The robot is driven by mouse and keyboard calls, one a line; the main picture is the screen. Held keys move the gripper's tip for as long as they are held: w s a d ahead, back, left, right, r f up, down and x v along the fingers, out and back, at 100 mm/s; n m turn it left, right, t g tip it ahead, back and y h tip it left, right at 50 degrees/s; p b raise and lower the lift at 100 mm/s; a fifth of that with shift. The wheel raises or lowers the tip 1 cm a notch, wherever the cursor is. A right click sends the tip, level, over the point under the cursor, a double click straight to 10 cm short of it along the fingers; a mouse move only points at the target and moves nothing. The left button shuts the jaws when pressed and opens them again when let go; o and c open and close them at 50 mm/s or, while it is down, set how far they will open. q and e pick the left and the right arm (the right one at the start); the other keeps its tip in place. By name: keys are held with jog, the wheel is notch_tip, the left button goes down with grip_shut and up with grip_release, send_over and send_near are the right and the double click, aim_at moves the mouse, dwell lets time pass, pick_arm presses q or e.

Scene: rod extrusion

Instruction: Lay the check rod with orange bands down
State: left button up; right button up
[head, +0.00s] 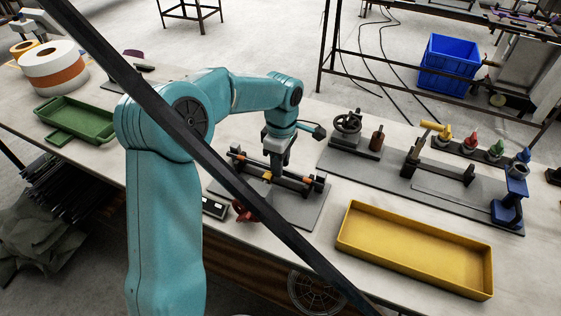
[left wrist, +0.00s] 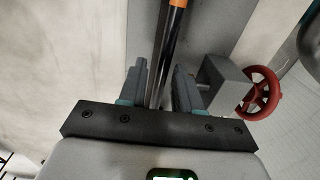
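The check rod (head: 288,177) is thin and dark with orange bands and lies across the holders of a small fixture (head: 303,213) on a grey plate. In the left wrist view the rod (left wrist: 163,50) runs up between my fingers, with an orange band at the top edge. My left gripper (head: 273,171) points down over the rod's middle, its tips partly hidden by a dark bar. In the left wrist view the left gripper's fingers (left wrist: 160,80) stand apart on either side of the rod, with a gap showing. My right gripper is not in view.
A dark bar (head: 150,95) crosses the head view diagonally. A red handwheel (left wrist: 262,93) sits beside the fixture. A yellow tray (head: 415,262) lies to the right, a green tray (head: 78,120) to the left. A longer fixture plate (head: 440,190) with tools stands behind the yellow tray.

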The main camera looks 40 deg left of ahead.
pick_arm(q)
jog(key=shift+s+d+f, duration=0.1)
jog(key=shift+s, duration=0.1)
dwell(0.4)
notch_tip(320, 180, up, 16)
jog(key=w, duration=0.1)
jog(key=shift+a+r+p, duration=0.2)
jog(key=shift+p, duration=0.2)
dwell(0.5)
